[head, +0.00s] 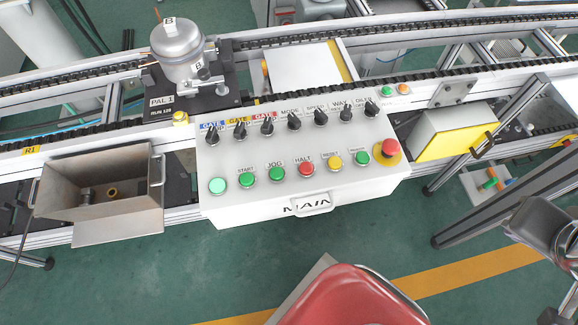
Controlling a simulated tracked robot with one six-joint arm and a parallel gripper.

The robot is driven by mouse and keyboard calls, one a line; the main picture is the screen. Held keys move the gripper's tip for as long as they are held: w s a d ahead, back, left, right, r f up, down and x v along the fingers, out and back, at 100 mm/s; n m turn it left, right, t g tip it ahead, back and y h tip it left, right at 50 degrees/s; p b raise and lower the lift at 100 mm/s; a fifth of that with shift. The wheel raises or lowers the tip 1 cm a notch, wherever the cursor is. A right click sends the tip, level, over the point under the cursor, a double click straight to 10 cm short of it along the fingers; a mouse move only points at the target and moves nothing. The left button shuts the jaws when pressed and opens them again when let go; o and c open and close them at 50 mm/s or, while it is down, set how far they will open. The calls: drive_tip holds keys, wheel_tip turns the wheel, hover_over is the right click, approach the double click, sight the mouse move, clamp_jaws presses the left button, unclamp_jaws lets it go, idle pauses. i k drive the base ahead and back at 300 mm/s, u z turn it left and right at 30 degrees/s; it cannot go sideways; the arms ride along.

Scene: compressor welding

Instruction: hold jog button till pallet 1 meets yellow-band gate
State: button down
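The white MAIN control box (240,206) stands in the middle, in front of the conveyor. Its green JOG button (276,174) lies between the green START button (247,180) and the red HALT button (306,169). Nothing touches the JOG button. Pallet 1 (216,101), a dark plate labelled PAL 1, sits on the conveyor behind the box's left end and carries a grey metal canister marked B (178,48). A white panel with a yellow stripe (341,60) is right of the pallet; I cannot tell whether it is the yellow-band gate. No gripper fingers show.
Dark arm parts, probably mine, show at the right edge. An open metal bin (100,205) hangs left of the box. A yellow-faced box (455,138) is to the right. A red seat (350,298) stands in front, on the green floor.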

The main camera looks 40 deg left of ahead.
sight(276, 173)
drive_tip(key=z, duration=0.05)
drive_tip(key=k, duration=1.6)
drive_tip(key=u, duration=1.75)
drive_tip(key=i, duration=0.9)
